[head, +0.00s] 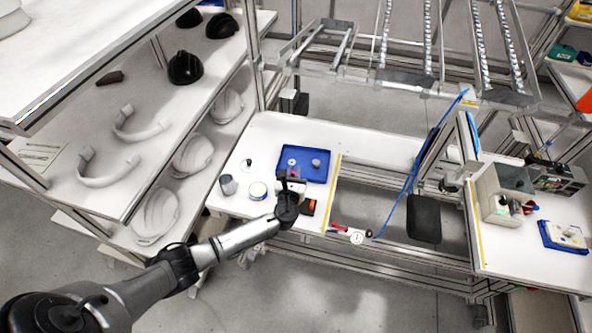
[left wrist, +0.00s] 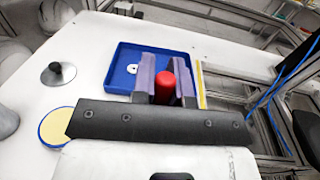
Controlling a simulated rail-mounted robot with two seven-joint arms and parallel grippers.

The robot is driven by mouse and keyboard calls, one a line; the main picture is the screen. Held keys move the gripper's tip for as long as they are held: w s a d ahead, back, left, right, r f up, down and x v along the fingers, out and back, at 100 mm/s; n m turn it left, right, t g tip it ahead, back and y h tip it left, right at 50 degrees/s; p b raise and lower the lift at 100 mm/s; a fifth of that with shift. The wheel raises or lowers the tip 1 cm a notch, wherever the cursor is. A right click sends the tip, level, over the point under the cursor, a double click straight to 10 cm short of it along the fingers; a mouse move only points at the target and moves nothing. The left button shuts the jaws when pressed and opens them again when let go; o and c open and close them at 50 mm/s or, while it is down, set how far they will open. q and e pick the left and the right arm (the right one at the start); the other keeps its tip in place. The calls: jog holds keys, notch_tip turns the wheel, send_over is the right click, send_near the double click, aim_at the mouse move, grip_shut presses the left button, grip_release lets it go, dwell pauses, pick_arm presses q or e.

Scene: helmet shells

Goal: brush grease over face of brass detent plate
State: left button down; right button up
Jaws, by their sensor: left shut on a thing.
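My left gripper (head: 291,177) is over the left table, at the near edge of the blue tray. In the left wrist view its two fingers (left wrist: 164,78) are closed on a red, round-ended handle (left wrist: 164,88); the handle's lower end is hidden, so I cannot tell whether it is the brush. A blue-rimmed round tin with a cream-yellow face (head: 258,190) stands left of the gripper; it also shows in the left wrist view (left wrist: 57,126). I cannot pick out a brass detent plate for certain. My right gripper is not seen.
The blue tray (head: 308,178) holds small round parts, among them a pale disc with a hole (left wrist: 132,69). A grey cup (head: 228,185) and a black knob on a pale disc (head: 249,162) stand to the left.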

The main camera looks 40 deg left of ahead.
pick_arm(q)
jog(key=shift+s+d+r+p, duration=0.1)
jog(key=shift+s+d+p, duration=0.05)
jog(key=shift+s+p, duration=0.15)
jog(key=shift+s+d, duration=0.2)
jog(key=shift+d, duration=0.85)
jog(key=shift+p, duration=0.35)
notch_tip(320, 180, up, 7)
jog(key=p, duration=0.6)
jog(key=shift+p, duration=0.3)
dwell(0.7)
